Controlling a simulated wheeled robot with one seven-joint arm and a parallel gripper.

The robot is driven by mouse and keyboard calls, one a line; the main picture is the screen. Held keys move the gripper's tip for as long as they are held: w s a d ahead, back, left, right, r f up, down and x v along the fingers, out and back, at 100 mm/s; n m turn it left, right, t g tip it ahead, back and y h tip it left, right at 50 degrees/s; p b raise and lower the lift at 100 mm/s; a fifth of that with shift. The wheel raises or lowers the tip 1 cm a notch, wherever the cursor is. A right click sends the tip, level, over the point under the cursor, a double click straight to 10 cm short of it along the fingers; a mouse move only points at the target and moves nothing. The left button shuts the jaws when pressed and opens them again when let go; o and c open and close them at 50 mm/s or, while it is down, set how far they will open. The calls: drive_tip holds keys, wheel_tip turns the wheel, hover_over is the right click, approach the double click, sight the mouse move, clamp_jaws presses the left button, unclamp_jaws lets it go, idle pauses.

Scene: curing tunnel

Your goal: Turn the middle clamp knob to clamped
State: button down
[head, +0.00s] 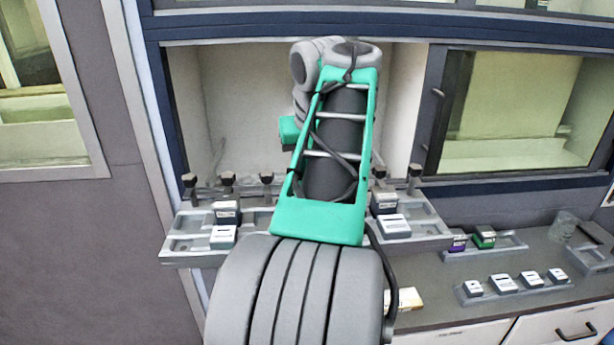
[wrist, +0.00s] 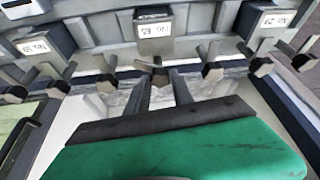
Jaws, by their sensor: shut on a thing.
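In the wrist view, a row of clamp knobs with dark tips and grey stems runs along the rack. The middle knob (wrist: 158,77) stands below the middle labelled block (wrist: 154,32). My gripper (wrist: 160,84) has one finger on each side of this knob and is shut on it. The fingers partly cover the knob, so I cannot tell how far it is turned. In the head view my own arm hides the gripper and the middle knob. Knobs show on the left (head: 267,178) and right (head: 379,172) of the arm.
Neighbouring knobs stand close on the left (wrist: 107,82) and right (wrist: 212,71) of my fingers. The grey rack (head: 180,246) holds several labelled blocks. An open recess (head: 245,105) lies behind it. Smaller trays with blocks (head: 484,236) are on the counter at right.

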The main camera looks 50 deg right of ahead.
drive_tip(key=f+m+b, duration=0.1)
drive_tip(key=b, duration=0.2)
drive_tip(key=shift+w+f+m+g+h+b, duration=0.1)
drive_tip(key=shift+w+m+g+h+b, duration=0.05)
drive_tip(key=shift+m+g+h+b, duration=0.2)
drive_tip(key=m+b, duration=0.1)
drive_tip(key=b, duration=0.2)
drive_tip(key=shift+f+b, duration=0.3)
drive_tip(key=shift+b, duration=0.05)
drive_tip(key=m+b, duration=0.1)
drive_tip(key=b, duration=0.4)
drive_tip(key=shift+r+m+g+h, duration=0.1)
drive_tip(key=shift+m+g+h, duration=0.15)
drive_tip(key=shift+m+g, duration=0.1)
drive_tip(key=shift+a+r+m+g+b, duration=0.1)
drive_tip(key=shift+r+m+g+b, duration=0.2)
drive_tip(key=shift+r+m, duration=0.45)
drive_tip(key=m, duration=0.2)
drive_tip(key=m+g, duration=0.1)
drive_tip(key=shift+w+r+m+p, duration=0.15)
drive_tip(key=shift+w+m+p, duration=0.05)
drive_tip(key=shift+m+p, duration=0.2)
drive_tip(key=shift+r+m+g+p, duration=0.1)
drive_tip(key=shift+m+g+p, duration=0.4)
drive_tip(key=shift+m+p, duration=0.85)
drive_tip(key=shift+p, duration=0.3)
drive_tip(key=shift+f+g, duration=0.2)
drive_tip(key=shift+g, duration=0.1)
